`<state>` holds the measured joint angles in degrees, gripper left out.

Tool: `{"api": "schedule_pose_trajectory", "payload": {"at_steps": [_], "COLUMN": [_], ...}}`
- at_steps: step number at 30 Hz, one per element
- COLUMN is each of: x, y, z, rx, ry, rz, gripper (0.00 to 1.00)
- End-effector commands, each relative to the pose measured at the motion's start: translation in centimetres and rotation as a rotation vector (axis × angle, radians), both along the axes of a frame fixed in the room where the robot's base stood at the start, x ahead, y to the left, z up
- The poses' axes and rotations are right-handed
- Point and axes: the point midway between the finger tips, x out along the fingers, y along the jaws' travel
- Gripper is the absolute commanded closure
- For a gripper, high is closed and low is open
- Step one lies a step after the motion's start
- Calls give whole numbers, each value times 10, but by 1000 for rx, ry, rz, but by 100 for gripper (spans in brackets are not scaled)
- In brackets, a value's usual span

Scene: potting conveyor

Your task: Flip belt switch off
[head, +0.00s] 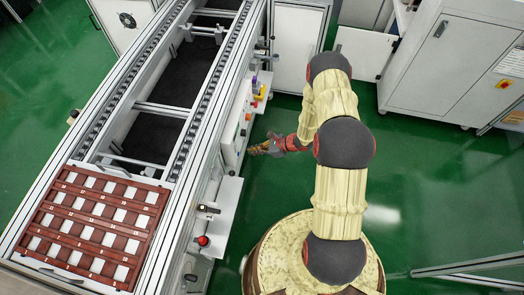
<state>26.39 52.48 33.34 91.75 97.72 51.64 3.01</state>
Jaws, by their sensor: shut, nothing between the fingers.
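My gripper (256,150) is shut and empty. It reaches left from my arm toward the side of the conveyor (183,143), beside a white control panel (236,128). The panel carries small coloured parts, including a yellow one (262,92) and a red one (248,117). Lower along the same side, a small black fitting (208,208) sits on a white bracket, with a red round knob (203,240) below it. I cannot tell which of these is the belt switch or its position. I cannot tell whether my fingertips touch the panel.
A brown slotted tray (157,180) with white squares lies on the conveyor's near end. White cabinets (450,60) stand at the back right, one with a door open (363,53). The green floor (440,190) at the right is mostly clear, with metal rails at the lower right.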

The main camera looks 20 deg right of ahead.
Motion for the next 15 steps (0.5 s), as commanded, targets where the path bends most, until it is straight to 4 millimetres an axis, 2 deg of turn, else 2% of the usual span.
{"api": "schedule_pose_trajectory", "payload": {"at_steps": [6, 15], "x": [17, 24], "y": [25, 32], "z": [3, 5], "rx": [0, 0], "ry": [0, 0], "rz": [2, -1], "gripper": [100, 100]}}
